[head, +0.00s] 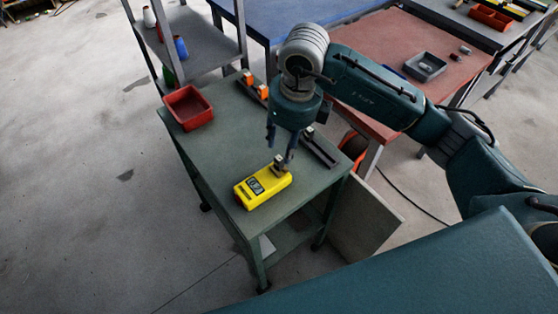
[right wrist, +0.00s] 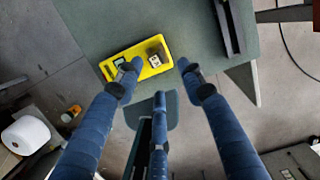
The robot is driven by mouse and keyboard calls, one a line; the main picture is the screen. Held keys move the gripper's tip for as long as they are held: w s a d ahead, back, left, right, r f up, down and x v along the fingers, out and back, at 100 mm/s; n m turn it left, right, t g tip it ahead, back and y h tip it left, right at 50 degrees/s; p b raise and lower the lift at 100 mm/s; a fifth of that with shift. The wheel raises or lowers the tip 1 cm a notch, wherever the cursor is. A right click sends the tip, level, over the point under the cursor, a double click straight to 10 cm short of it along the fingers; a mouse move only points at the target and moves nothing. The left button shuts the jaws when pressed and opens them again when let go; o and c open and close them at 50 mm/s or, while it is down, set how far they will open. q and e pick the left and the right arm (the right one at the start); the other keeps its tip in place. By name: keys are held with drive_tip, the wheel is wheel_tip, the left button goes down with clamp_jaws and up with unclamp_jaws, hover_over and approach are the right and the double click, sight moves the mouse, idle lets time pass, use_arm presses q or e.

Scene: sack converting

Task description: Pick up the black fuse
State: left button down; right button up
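A small dark block with a pale top, which looks like the black fuse (right wrist: 155,60), sits on one end of a yellow meter (head: 258,190). The meter, with a small display, lies on the green table (head: 225,150); it also shows in the right wrist view (right wrist: 106,69). My right gripper (head: 280,148) points down over that end of the meter. In the right wrist view its blue fingers (right wrist: 160,70) are spread, with the block between and beyond the tips. I cannot tell whether any finger touches it. My left gripper is not in view.
A dark rail (head: 322,152) on the table's right side carries a similar dark block (head: 309,131). Orange-and-black blocks (head: 262,91) stand farther back. A red bin (head: 188,107) is at the back left corner. The table's left middle is clear.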

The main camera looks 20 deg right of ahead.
sight(279, 158)
wheel_tip(279, 158, down, 2)
drive_tip(key=shift+w+a+f, duration=0.1)
drive_tip(key=shift+w, duration=0.05)
drive_tip(key=shift+w+a+f+p, duration=0.1)
drive_tip(key=shift+a+f+p, duration=0.05)
drive_tip(key=shift+f+p, duration=0.4)
drive_tip(key=f, duration=0.1)
drive_tip(key=f+p, duration=0.1)
drive_tip(key=f, duration=0.1)
drive_tip(key=shift+w+a+f, duration=0.25)
drive_tip(key=shift+w+a, duration=0.05)
drive_tip(key=shift+w+f, duration=0.1)
drive_tip(key=shift+f, duration=0.3)
drive_tip(key=shift+c, duration=0.3)
drive_tip(key=c, duration=0.9)
drive_tip(key=shift+r, duration=0.1)
